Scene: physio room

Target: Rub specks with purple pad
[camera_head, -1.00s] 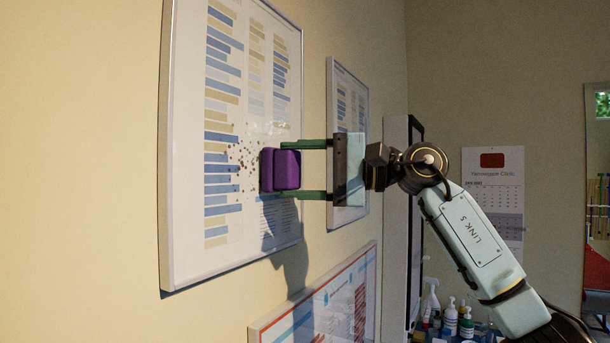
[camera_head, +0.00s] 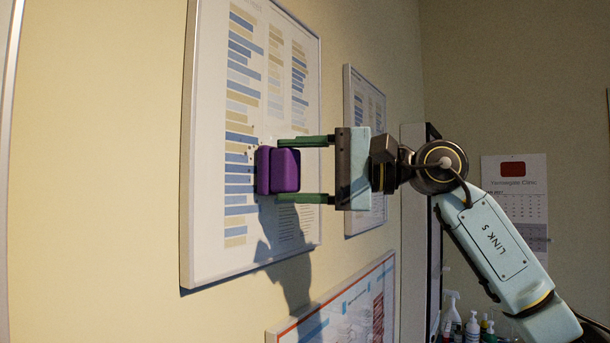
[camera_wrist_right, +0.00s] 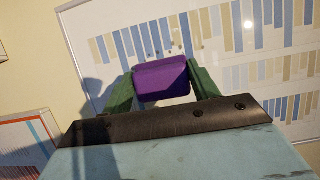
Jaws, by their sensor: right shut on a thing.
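A purple pad (camera_head: 279,170) is held between the green fingers of my right gripper (camera_head: 300,170), which is shut on it. The pad is at the face of a framed chart (camera_head: 206,130) on the wall; I cannot tell whether it touches. A few dark specks (camera_head: 249,153) show on the chart just left of the pad. In the right wrist view the pad (camera_wrist_right: 162,78) sits between the fingertips, with a few specks (camera_wrist_right: 202,46) near its far edge. The pad and gripper hide part of the chart. My left gripper is not in view.
A second framed chart (camera_head: 350,200) hangs further right, and a red-edged poster (camera_head: 345,305) hangs below. A calendar (camera_head: 515,190) is on the far wall. Bottles (camera_head: 472,325) stand at the lower right. The wall left of the chart is bare.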

